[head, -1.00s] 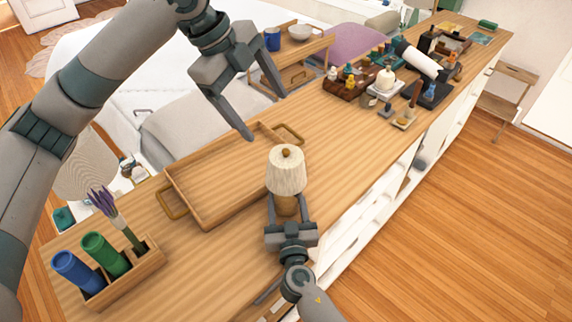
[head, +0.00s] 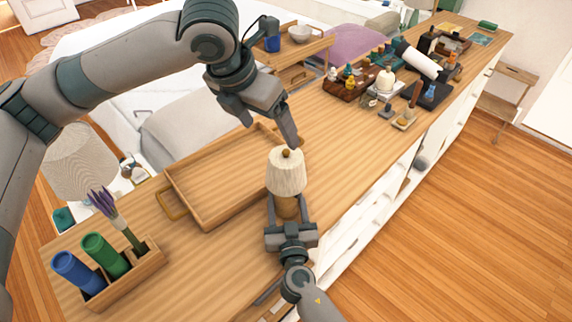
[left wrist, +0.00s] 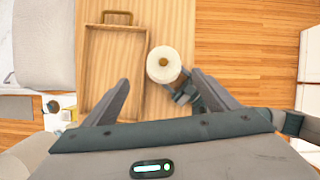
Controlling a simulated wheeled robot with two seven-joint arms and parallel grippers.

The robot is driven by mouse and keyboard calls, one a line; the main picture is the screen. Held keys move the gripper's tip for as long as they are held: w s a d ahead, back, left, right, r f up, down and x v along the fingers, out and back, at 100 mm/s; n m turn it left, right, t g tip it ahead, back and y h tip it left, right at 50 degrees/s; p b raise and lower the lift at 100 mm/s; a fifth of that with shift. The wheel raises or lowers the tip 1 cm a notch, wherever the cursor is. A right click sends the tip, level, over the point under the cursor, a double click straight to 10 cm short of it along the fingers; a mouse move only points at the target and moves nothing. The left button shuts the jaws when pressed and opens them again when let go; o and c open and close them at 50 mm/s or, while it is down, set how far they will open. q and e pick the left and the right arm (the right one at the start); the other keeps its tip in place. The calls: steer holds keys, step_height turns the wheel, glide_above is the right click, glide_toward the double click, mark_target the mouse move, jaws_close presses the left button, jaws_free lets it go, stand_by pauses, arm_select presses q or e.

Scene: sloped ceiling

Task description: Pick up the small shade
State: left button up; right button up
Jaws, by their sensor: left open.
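The small shade (head: 286,173) is a cream, pleated cone with a brown knob on top. It sits upright on a small lamp with a brown wooden base (head: 286,207). My right gripper (head: 286,203) has its fingers on both sides of that base and appears shut on it. My left gripper (head: 270,132) is open and empty, above and just behind the shade, with one fingertip near the knob. In the left wrist view the shade (left wrist: 163,65) shows from above, ahead of and between the open fingers, nearer the right one.
A wooden tray (head: 213,221) with handles lies left of the lamp on the long counter. A holder with blue and green cylinders (head: 104,254) and a lavender sprig stands at front left. Several small items crowd the far counter. The counter edge drops off at right.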

mark_target(285, 152)
arm_select(q)
steer(key=shift+m, duration=0.3)
steer(key=shift+f, duration=0.1)
steer(key=shift+x, duration=3.35)
steer(key=x, duration=0.2)
steer(key=d+x, duration=0.1)
steer(key=x, duration=0.1)
steer(key=shift+s, duration=0.1)
steer(key=shift+f, duration=0.5)
